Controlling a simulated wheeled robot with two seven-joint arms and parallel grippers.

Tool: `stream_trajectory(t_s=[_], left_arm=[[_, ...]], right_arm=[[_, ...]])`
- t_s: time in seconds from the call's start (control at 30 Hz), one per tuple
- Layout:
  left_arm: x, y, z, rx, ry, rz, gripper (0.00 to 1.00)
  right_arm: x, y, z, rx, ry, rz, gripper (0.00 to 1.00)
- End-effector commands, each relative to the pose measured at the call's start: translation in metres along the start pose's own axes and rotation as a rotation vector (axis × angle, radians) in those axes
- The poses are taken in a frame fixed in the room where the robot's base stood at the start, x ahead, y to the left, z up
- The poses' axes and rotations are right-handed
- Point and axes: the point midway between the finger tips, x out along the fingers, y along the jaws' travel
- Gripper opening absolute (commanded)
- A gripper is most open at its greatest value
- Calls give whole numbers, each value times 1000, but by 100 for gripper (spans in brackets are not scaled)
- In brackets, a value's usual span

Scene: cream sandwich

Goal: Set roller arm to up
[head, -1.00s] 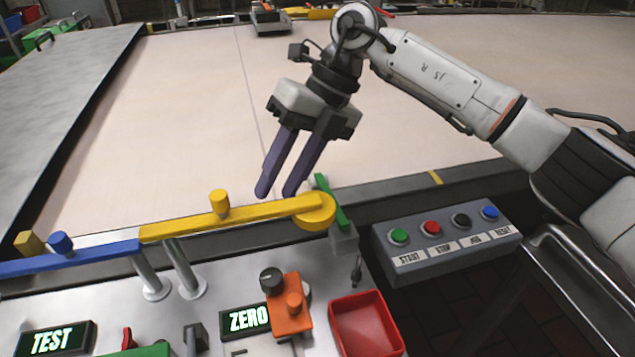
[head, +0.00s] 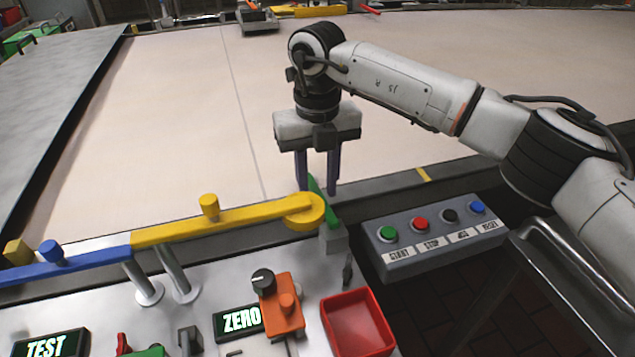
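A long yellow arm (head: 250,215) with an upright yellow knob (head: 209,205) lies nearly level along the near edge of the belt, its round hub (head: 304,211) at the right end. A blue arm (head: 80,258) with a blue knob (head: 51,251) continues to its left. I cannot tell which of these is the roller arm. A thin green lever (head: 322,202) tilts up beside the yellow hub. My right gripper (head: 318,188) points down just behind the hub, its purple fingers apart on either side of the green lever's upper part; contact is unclear. My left gripper is out of view.
A grey button box (head: 435,240) with several coloured buttons stands right of the hub. In front are a red tray (head: 358,323), an orange block with knobs (head: 281,308) and a ZERO display (head: 237,322). The pale belt (head: 180,100) behind is mostly clear.

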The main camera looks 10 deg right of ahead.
Motion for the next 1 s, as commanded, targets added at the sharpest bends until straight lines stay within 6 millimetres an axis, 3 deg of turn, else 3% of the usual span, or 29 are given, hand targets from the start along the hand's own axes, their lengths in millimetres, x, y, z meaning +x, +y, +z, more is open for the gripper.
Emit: stream_trajectory(t_s=[0.33, 0.5, 1.0], left_arm=[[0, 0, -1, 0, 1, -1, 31], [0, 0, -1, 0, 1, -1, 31], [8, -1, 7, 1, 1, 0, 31]], right_arm=[[4, 0, 0, 0, 0, 0, 30], [4, 0, 0, 0, 0, 0, 1], [2, -1, -1, -2, -52, 0, 0]])
